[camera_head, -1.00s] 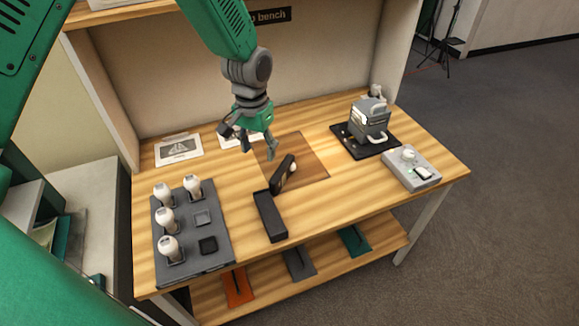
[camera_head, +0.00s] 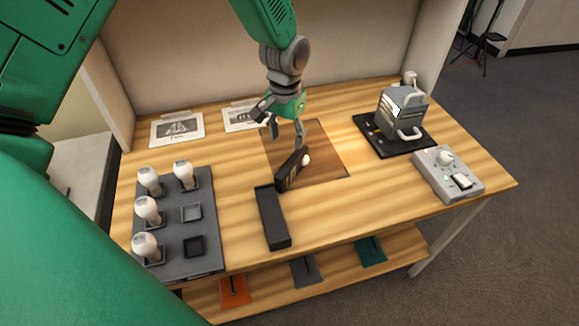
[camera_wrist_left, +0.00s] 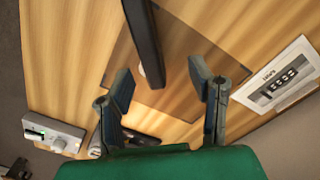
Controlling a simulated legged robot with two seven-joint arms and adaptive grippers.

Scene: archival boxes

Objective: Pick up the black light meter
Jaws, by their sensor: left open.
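The black light meter (camera_head: 290,172), a slim dark body with a small white dome, stands tilted at the far end of a long black holder (camera_head: 272,220) on the wooden bench. In the wrist view the meter (camera_wrist_left: 144,40) reaches down from the top edge, its white dome partly behind it. My left gripper (camera_head: 284,127) is above and just behind the meter, with its fingers apart and nothing between them. In the wrist view its fingertips (camera_wrist_left: 160,75) are spread, with the meter's lower end ahead of the gap, nearer the left finger. My right gripper is out of view.
A grey board (camera_head: 178,235) with several white bulbs stands at left. A grey device (camera_head: 403,110) on a black mat (camera_head: 372,140) and a grey control box (camera_head: 447,173) are at right. Printed cards (camera_head: 177,129) lie at the back. A brown mat (camera_head: 325,160) lies under the gripper.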

